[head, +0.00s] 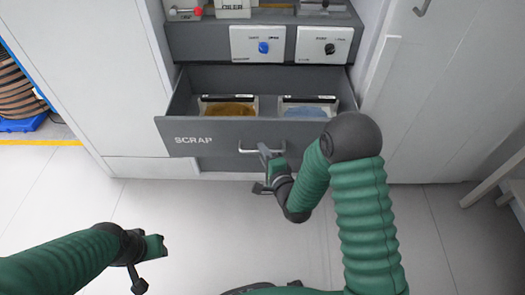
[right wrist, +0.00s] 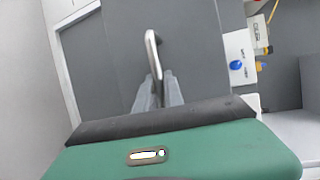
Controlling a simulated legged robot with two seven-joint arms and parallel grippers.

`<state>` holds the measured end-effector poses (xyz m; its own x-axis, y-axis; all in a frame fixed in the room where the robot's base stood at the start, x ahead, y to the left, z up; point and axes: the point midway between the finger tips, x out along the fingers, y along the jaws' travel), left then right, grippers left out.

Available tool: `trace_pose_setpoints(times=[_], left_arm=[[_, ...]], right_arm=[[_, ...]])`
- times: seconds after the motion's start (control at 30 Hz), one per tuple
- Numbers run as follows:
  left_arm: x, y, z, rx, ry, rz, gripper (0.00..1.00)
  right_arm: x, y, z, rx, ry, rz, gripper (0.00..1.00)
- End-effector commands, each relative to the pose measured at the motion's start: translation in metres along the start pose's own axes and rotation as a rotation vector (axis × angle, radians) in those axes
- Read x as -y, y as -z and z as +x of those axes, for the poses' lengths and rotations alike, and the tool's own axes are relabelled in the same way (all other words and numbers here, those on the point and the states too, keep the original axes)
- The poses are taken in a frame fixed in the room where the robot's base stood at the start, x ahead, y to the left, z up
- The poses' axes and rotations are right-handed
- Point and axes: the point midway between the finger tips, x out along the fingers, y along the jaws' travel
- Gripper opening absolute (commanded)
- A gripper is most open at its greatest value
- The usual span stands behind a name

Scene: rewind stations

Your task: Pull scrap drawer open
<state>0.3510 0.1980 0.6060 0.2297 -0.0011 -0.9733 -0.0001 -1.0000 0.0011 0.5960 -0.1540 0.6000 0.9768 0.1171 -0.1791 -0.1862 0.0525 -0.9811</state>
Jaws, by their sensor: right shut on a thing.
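The grey scrap drawer (head: 215,140), marked SCRAP, stands pulled out from the cabinet in the head view, with its inside showing. Two bins lie in it, one with brown contents (head: 228,109) and one with blue contents (head: 305,111). A metal bar handle (head: 247,151) sits on the drawer front. My right gripper (head: 266,154) is shut on this handle; the right wrist view also shows the handle (right wrist: 151,50) between the fingers (right wrist: 158,92). My left gripper (head: 147,262) hangs low at the left, away from the drawer; its finger gap is unclear.
Above the drawer are two white panels, one with a blue knob (head: 263,47) and one with a black knob (head: 329,48). A white cabinet (head: 80,70) stands left and a white door (head: 440,90) right. The floor in front is clear. A bench (head: 495,180) stands at far right.

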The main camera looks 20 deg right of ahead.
Motion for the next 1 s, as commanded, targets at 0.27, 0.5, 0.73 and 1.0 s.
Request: trace_pose_setpoints(times=[0.27, 0.5, 0.73, 1.0], left_arm=[[0.0, 0.0, 0.001, 0.0, 0.0, 0.0, 0.36], [0.0, 0.0, 0.0, 0.0, 0.0, 0.0, 0.36], [0.0, 0.0, -0.002, 0.0, 0.0, 0.0, 0.36], [0.0, 0.005, -0.02, 0.0, 0.0, 0.0, 0.36]], right_arm=[[-0.004, 0.001, -0.001, -0.002, -0.01, 0.001, 0.19], [-0.002, 0.0, -0.001, -0.001, -0.004, 0.001, 0.34], [0.0, 0.0, -0.005, -0.001, -0.003, 0.001, 0.34], [0.002, 0.001, -0.066, -0.002, -0.008, 0.003, 0.34]])
